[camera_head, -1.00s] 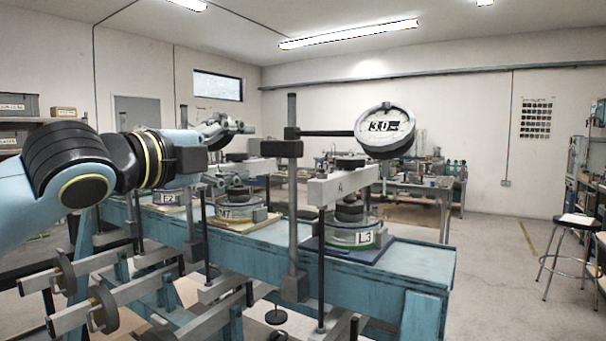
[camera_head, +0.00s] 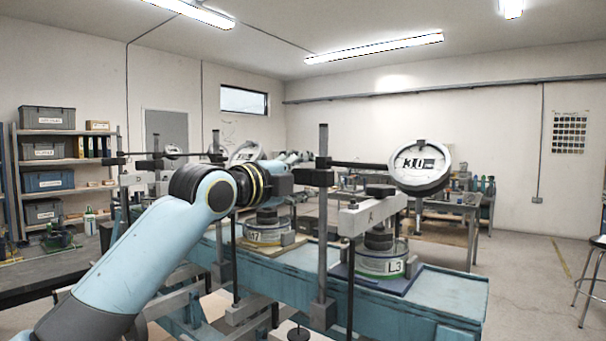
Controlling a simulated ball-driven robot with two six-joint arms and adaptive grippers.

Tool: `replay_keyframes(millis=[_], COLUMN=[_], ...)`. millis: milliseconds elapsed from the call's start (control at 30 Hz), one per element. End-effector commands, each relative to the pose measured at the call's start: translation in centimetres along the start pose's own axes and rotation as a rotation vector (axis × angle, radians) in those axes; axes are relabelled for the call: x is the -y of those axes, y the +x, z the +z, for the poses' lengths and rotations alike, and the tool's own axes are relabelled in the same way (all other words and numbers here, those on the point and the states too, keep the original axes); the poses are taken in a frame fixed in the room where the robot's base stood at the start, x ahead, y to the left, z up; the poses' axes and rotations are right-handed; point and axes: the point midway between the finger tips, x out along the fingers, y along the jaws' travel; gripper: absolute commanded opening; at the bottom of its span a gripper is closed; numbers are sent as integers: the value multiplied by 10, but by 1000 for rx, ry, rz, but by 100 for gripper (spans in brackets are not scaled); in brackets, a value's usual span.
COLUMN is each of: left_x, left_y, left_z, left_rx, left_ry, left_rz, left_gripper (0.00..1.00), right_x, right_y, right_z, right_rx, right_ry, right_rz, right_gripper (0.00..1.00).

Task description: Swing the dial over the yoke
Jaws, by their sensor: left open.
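Under the yoke are black weights (camera_head: 379,239) and a round pot labelled L3 (camera_head: 382,263). My left arm rises from the lower left. My left gripper (camera_head: 303,157) is small and partly hidden behind my wrist, left of the post, with the jaws open and apart from the dial. My right gripper is out of view.
A similar station with pot M7 (camera_head: 264,234) stands left on the same blue bench (camera_head: 440,292), with another dial (camera_head: 244,153) partly behind my wrist. Shelves with bins (camera_head: 47,118) are at the left wall. A stool (camera_head: 590,275) stands right. The bench's right end is clear.

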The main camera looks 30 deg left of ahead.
Motion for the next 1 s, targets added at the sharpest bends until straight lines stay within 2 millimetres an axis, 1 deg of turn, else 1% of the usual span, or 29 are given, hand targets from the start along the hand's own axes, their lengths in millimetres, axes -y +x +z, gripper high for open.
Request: replay_keyframes(millis=[167, 200, 500, 600, 1000], left_x=[0, 0, 0, 0, -1], left_y=[0, 0, 0, 0, 1], left_z=[0, 0, 0, 0, 2], left_rx=[0, 0, 0, 0, 5], left_ry=[0, 0, -1, -1, -1], left_rz=[0, 0, 0, 0, 2], left_gripper=[52, 51, 11, 0, 0], right_x=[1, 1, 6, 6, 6], right_y=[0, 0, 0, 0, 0], right_z=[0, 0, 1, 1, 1], right_rx=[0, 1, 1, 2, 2], right_ry=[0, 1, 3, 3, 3], right_rz=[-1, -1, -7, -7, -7], right_gripper=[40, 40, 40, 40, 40])
